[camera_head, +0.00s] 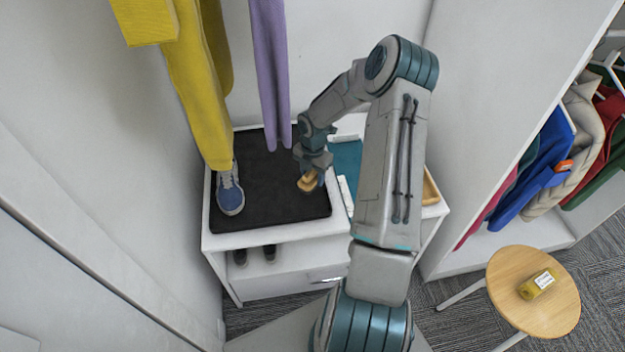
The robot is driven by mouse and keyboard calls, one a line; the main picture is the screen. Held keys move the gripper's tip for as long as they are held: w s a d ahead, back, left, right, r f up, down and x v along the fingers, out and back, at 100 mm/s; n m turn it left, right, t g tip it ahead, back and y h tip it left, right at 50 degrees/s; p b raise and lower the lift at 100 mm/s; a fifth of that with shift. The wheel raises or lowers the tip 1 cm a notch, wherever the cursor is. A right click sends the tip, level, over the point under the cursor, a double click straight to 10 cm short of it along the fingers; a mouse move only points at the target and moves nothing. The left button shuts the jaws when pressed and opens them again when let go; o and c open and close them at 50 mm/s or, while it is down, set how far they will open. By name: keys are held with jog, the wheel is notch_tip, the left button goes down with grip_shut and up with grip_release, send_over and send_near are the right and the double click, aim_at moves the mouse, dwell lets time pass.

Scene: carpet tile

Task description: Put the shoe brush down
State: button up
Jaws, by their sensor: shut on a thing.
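The shoe brush (306,183) is a small tan, wooden-looking block. My gripper (312,172) is shut on it, over the right part of a black tray mat (265,212) on top of a white bench. Whether the brush touches the mat or hangs just above it, I cannot tell. The gripper's fingers and wrist hide part of the brush.
A blue shoe (229,192) stands on the mat's left side, below hanging yellow (196,75) and purple (269,60) clothes. A teal item (346,160) with white pieces lies right of the mat. A round wooden table (533,290) holds a yellow object (537,285).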

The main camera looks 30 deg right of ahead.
aim_at(312, 181)
jog(key=shift+f, duration=1.25)
jog(key=shift+f, duration=0.3)
jog(key=o, duration=1)
jog(key=shift+c, duration=0.2)
jog(key=shift+r, duration=0.1)
jog(key=r, duration=1.2)
jog(key=shift+w+d+r, duration=0.15)
jog(key=shift+d+r, duration=0.05)
